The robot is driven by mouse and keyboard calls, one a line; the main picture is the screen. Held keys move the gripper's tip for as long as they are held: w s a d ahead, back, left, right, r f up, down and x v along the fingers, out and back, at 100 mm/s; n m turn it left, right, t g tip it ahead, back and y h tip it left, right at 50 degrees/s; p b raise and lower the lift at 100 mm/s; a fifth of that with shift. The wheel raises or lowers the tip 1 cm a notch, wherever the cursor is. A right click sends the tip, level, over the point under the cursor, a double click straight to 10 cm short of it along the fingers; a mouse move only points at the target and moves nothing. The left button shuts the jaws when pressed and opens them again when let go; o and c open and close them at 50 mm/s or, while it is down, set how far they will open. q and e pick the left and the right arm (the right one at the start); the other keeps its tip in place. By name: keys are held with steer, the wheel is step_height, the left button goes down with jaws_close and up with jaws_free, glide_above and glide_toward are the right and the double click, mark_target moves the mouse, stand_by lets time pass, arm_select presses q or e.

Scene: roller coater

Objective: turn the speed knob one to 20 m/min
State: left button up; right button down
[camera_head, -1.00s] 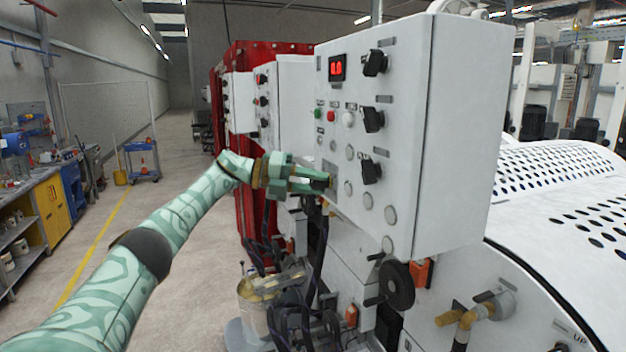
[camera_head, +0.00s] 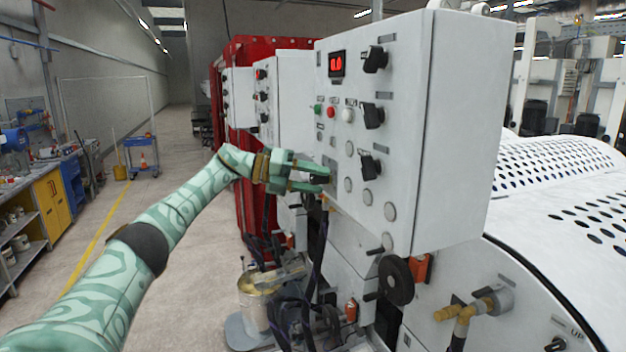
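The white control box (camera_head: 462,150) fills the middle of the view. On its front are three black knobs in a column: a top knob (camera_head: 374,59), a middle knob (camera_head: 372,116) and a lower knob (camera_head: 370,167). Their labels are too small to read, so I cannot tell which is speed knob one. My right gripper is not in view.
Green (camera_head: 317,110), red (camera_head: 331,113) and white (camera_head: 347,115) buttons sit left of the middle knob. Below the box are a black handwheel (camera_head: 396,281), hoses and a bucket (camera_head: 256,300). A perforated white cover (camera_head: 560,180) stands right.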

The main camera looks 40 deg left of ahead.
arm_select(q)
steer(key=b+v, duration=0.1)
steer(key=v, duration=1.5)
steer(key=shift+a, duration=0.15)
